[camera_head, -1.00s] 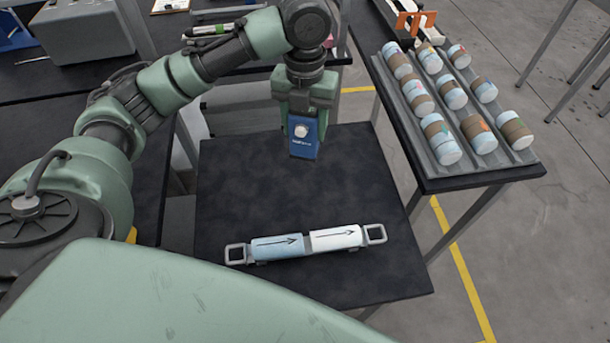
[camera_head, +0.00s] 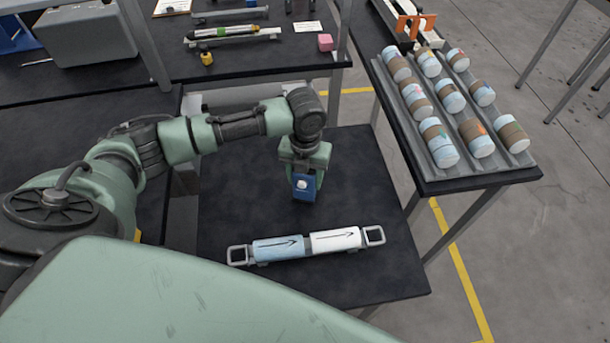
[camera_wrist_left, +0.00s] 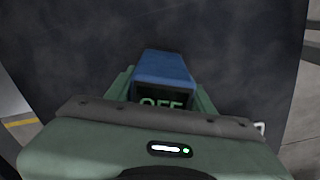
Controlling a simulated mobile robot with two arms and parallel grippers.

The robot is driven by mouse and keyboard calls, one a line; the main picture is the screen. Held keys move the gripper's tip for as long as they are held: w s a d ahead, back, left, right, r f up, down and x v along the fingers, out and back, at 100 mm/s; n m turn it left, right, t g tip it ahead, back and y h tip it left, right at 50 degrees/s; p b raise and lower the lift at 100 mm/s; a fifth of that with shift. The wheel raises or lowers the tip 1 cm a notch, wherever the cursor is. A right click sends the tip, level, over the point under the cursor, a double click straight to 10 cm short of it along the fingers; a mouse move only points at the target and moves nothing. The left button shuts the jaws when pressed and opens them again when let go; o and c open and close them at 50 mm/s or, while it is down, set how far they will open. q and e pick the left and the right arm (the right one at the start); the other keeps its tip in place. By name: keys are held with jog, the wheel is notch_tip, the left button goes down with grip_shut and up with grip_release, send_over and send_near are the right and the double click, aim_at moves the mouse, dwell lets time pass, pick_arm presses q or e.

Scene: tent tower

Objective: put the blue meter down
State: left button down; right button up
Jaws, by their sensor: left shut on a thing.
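The blue meter (camera_head: 303,187) is held upright in my left gripper (camera_head: 304,172), over the dark table (camera_head: 350,200) in front of me. I cannot tell whether its lower edge touches the table top. In the left wrist view the meter (camera_wrist_left: 163,68) sits between the green fingers, and its small display (camera_wrist_left: 160,100) shows "OFF". My left gripper is shut on it. My right gripper is not in view.
A fixture with a blue and a white cylinder (camera_head: 335,239) lies on the table in front of the meter. A tray of several banded cylinders (camera_head: 407,100) stands at right. A back bench (camera_head: 260,65) holds tools and a pink cube (camera_head: 325,42). Table space right of the meter is clear.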

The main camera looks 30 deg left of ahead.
pick_arm(q)
jog(key=c, duration=0.6)
grip_release()
jog(key=shift+f, duration=0.1)
jog(key=shift+r, duration=0.4)
notch_tip(320, 180, up, 10)
jog(key=shift+r+b, duration=0.25)
jog(key=shift+b, duration=0.7)
jog(key=shift+r, duration=0.5)
